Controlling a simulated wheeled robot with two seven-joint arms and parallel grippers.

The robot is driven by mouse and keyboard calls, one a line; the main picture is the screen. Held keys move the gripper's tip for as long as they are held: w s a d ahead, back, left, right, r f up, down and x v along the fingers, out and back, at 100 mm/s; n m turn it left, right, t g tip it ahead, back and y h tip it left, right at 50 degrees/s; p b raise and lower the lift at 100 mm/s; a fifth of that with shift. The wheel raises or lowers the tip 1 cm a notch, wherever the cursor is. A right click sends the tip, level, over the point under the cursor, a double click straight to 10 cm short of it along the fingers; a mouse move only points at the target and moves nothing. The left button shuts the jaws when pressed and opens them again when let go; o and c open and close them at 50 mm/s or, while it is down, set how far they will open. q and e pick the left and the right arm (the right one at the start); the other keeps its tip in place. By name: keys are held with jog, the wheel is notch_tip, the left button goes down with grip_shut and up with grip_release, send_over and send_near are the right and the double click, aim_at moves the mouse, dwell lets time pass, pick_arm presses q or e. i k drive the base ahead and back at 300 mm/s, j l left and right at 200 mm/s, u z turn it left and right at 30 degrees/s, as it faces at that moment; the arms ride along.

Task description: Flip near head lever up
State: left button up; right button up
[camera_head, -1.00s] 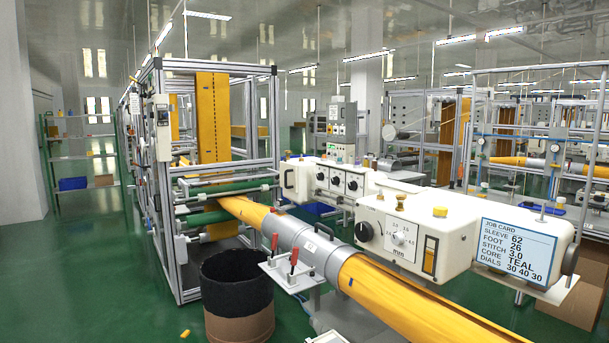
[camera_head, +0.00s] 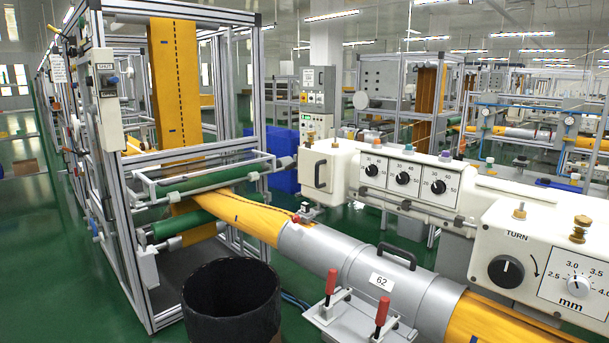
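Neither of my grippers is in view. A white machine head (camera_head: 525,268) stands at the right edge, with a black TURN knob (camera_head: 506,271) and a stitch dial (camera_head: 578,282) marked in mm. It is cut off by the frame's edge. A second white head (camera_head: 340,175) farther back carries three round dials (camera_head: 403,178) and a black handle on its end. I cannot make out which part is the head lever. Two red-handled clamps (camera_head: 331,284) stand upright on a grey plate beside the tube.
A grey sleeve (camera_head: 345,255) labelled 62 surrounds the yellow felt tube (camera_head: 245,218), which runs diagonally below the heads. A black bin (camera_head: 232,300) stands in front. An aluminium frame (camera_head: 105,180) with green rollers stands left. Green floor is open at far left.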

aim_at(292, 165)
jog(key=i+j, duration=0.3)
jog(key=i+j+z, duration=0.45)
jog(key=j, duration=0.15)
jog(key=j+z, duration=0.25)
jog(key=i+j+z, duration=0.2)
jog(key=j, duration=0.3)
jog(key=j+z, duration=0.25)
jog(key=i+j+z, duration=0.2)
jog(key=j, duration=0.35)
jog(key=k, duration=0.1)
